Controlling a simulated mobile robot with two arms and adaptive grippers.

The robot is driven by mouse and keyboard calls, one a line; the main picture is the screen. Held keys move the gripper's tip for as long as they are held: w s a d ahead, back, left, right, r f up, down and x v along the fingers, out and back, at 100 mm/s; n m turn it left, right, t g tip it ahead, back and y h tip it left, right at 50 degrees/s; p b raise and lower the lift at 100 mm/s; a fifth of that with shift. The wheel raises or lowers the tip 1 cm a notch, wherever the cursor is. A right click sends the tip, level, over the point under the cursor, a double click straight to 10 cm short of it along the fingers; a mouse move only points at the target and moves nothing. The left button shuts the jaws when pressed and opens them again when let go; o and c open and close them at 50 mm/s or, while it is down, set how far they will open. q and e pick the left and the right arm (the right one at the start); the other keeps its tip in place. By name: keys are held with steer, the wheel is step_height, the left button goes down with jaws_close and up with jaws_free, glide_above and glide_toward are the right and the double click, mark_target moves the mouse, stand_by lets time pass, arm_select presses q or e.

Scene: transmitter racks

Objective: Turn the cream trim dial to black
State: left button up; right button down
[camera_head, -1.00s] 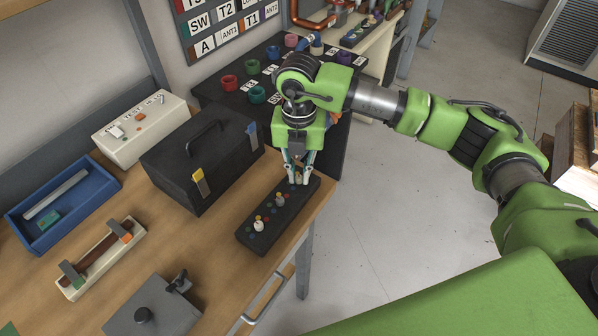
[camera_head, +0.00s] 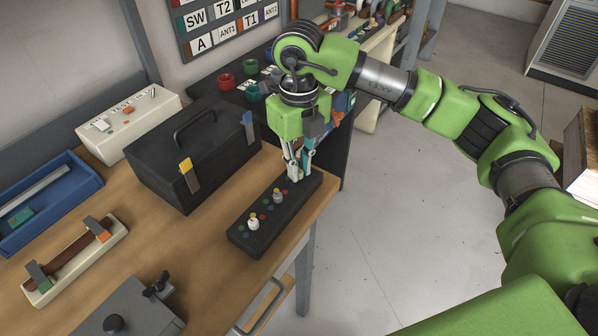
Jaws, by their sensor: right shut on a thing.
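A long black dial panel (camera_head: 246,240) lies near the right edge of the wooden bench. A pale, cream-looking dial (camera_head: 253,223) stands at its near end and a greyish dial (camera_head: 278,196) in its middle. Small coloured dots surround the dials, too small to tell exact settings. My right gripper (camera_head: 296,175) points down at the panel's far end, its fingers shut on a dial there. My left gripper is not in view.
A black case (camera_head: 190,150) with a handle stands just left of the panel. A cream test box (camera_head: 130,122), blue tray (camera_head: 40,215), cream-framed fixture (camera_head: 75,262) and grey box (camera_head: 130,310) sit farther left. A dark table (camera_head: 232,95) with coloured cups is behind.

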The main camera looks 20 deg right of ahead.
steer(key=shift+n+b, duration=0.35)
steer(key=shift+n, duration=0.15)
steer(key=shift+r, duration=0.1)
steer(key=c, duration=2)
jaws_free()
step_height(320, 180, up, 12)
